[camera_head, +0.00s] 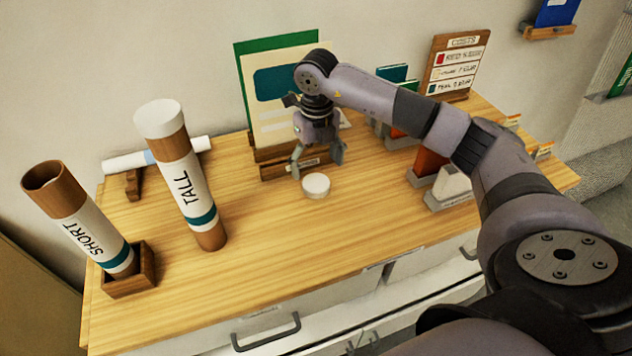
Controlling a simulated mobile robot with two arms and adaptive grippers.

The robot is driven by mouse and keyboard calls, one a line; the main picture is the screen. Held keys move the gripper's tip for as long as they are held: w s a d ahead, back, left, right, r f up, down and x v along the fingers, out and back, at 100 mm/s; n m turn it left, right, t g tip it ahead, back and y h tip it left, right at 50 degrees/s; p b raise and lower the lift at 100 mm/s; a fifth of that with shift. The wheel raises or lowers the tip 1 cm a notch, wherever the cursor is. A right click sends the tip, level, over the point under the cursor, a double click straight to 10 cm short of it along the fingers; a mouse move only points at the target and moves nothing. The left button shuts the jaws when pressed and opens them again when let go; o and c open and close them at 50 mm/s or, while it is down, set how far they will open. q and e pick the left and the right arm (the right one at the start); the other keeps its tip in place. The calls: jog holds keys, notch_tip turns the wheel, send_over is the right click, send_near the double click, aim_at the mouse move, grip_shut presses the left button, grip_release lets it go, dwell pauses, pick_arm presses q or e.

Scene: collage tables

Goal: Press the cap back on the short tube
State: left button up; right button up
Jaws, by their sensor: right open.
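The short tube (85,230), brown with a white label reading SHORT and a teal band, stands tilted in a small wooden holder (130,276) at the left. Its top is open. A round white cap (316,186) lies on the table in the middle. My right gripper (318,164) points down just above and behind the cap, open and apparently empty, its fingers apart. I cannot tell whether a finger touches the cap. The tall tube (183,180) stands between them with a white cap on it. My left gripper is not in view.
The wooden table (270,250) is clear in front of the cap. A rolled paper (155,155) lies on a rest behind the tubes. A green and cream board (275,95) stands behind the gripper. Card holders and a sign (456,65) stand at the right, partly behind my arm.

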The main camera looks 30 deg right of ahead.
aim_at(316, 182)
jog(key=shift+f+p, duration=0.25)
jog(key=shift+p, duration=0.05)
notch_tip(316, 182, down, 4)
jog(key=shift+s+a+r+p, duration=0.15)
jog(key=shift+p, duration=0.65)
jog(key=shift+f, duration=0.5)
jog(key=shift+c, duration=0.5)
jog(key=c, duration=0.8)
jog(key=shift+r, duration=0.1)
